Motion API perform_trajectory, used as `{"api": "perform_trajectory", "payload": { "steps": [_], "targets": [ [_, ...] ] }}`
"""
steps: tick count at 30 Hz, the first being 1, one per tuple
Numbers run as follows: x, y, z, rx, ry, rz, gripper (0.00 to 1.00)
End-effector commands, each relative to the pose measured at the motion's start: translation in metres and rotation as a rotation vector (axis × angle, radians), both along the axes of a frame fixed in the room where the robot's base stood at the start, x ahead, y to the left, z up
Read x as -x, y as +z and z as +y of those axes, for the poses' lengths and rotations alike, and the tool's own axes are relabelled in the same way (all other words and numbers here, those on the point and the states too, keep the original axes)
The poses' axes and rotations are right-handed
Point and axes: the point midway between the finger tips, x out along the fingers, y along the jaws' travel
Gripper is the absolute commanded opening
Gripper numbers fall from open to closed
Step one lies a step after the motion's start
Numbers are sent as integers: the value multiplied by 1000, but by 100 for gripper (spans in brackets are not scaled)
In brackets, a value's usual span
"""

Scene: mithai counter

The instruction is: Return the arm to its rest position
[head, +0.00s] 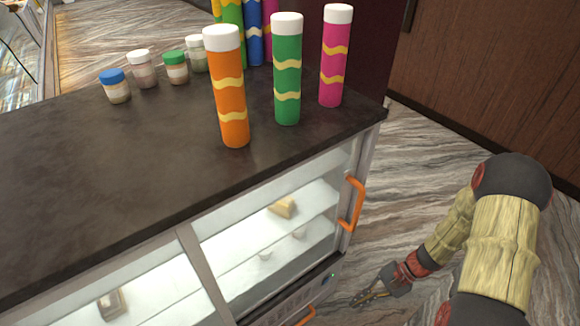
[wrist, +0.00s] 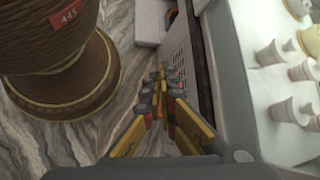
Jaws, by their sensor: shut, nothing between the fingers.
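My arm shows at the right of the head view, reaching down past the right end of the counter. My gripper (head: 368,296) points left, low beside the glass-fronted counter and over the marbled floor. In the wrist view my gripper (wrist: 163,75) is shut and empty, its yellow and grey fingers together. It is close to the counter's side in that view. Whether it touches the counter I cannot tell.
The dark counter top (head: 90,160) bears orange (head: 231,90), green (head: 287,70) and pink (head: 334,60) tubes and several small jars. An orange door handle (head: 354,204) sticks out near my arm. A brown ribbed pedestal (wrist: 65,60) stands left in the wrist view.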

Motion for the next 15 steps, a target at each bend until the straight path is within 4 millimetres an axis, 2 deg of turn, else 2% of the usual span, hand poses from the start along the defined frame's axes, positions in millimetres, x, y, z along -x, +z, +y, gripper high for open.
{"api": "perform_trajectory", "payload": {
  "steps": [1, 3, 15],
  "targets": [
    [0, 22, -2, 36, 36, -15, 0],
    [4, 47, -5, 85, 85, -27, 0],
    [30, 176, -19, 388, 320, -181, 0]
  ]
}}
